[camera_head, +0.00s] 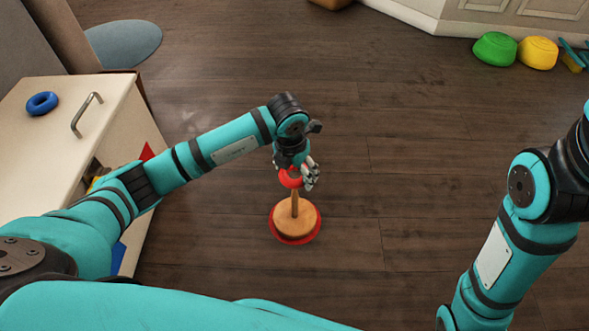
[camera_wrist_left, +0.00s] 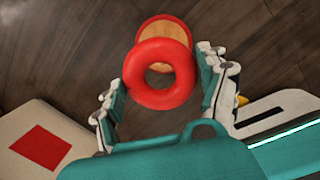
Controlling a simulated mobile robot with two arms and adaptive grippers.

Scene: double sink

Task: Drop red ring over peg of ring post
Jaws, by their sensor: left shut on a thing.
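The red ring (camera_head: 288,179) is held in my left gripper (camera_head: 302,174), above the ring post. In the left wrist view the ring (camera_wrist_left: 160,99) sits between the two fingers, and its hole shows dark floor. The ring post (camera_head: 295,222) stands upright on the floor, a round wooden base with a red rim and a wooden peg (camera_head: 295,204). The peg's top is close to the ring in the head view; I cannot tell whether they touch. The wrist view shows the base (camera_wrist_left: 163,27) beyond the ring, partly hidden by it. My right gripper is out of view.
Green (camera_head: 495,48) and yellow (camera_head: 538,52) rounded objects lie at the far right. The wooden floor around the post is clear.

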